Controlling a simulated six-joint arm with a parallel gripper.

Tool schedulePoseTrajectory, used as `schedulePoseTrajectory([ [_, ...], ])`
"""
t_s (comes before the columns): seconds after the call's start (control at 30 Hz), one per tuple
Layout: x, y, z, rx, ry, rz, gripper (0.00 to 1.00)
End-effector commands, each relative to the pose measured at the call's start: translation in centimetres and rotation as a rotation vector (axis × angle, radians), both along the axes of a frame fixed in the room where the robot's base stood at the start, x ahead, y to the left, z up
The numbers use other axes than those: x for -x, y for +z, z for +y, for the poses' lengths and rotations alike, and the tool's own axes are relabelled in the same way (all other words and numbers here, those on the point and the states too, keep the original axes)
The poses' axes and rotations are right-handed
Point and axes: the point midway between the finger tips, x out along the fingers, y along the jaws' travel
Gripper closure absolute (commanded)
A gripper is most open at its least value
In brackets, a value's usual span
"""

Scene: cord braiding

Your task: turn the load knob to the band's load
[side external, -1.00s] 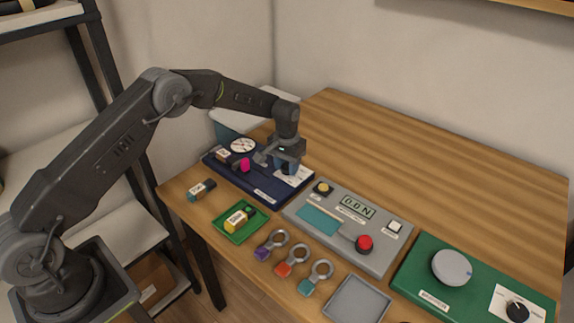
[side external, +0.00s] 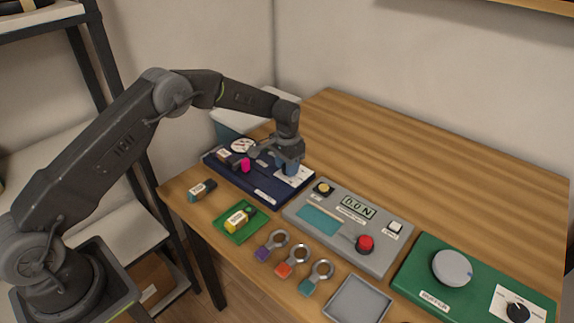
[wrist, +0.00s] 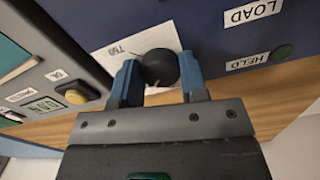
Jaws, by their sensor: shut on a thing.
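The load knob (wrist: 160,67) is a round black knob on a white scale card (wrist: 113,33) in the wrist view. My gripper (wrist: 158,84) is shut on it, one blue finger on each side. In the side view my gripper (side external: 289,168) reaches down onto the right end of the dark blue panel (side external: 236,185) and hides the knob. Scale marks show beside the knob, upside down and too small to read surely. A LOAD label (wrist: 253,11) and a HELD label (wrist: 247,62) with a dark green lamp (wrist: 283,53) are on the panel.
A round gauge (side external: 243,146) and a magenta piece (side external: 245,165) are on the blue panel. A grey tester (side external: 335,232) with a display stands to its right, close to my gripper. A green tray (side external: 232,233) and several ring-ended tools lie in front. The table behind is clear.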

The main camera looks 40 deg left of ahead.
Motion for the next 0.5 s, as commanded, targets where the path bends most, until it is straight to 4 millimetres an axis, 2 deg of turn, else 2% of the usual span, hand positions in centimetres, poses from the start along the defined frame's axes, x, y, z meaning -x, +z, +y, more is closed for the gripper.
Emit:
schedulePoseTrajectory([
  [0.07, -0.11, 0.13, -0.01, 0.001, 0.001, -0.004, 0.84],
  [0.1, -0.11, 0.13, -0.01, 0.001, 0.001, -0.004, 0.59],
  [0.37, -0.06, 0.07, -0.01, 0.000, 0.002, -0.002, 0.35],
  [0.5, -0.04, 0.04, -0.01, 0.000, 0.002, -0.002, 0.35],
])
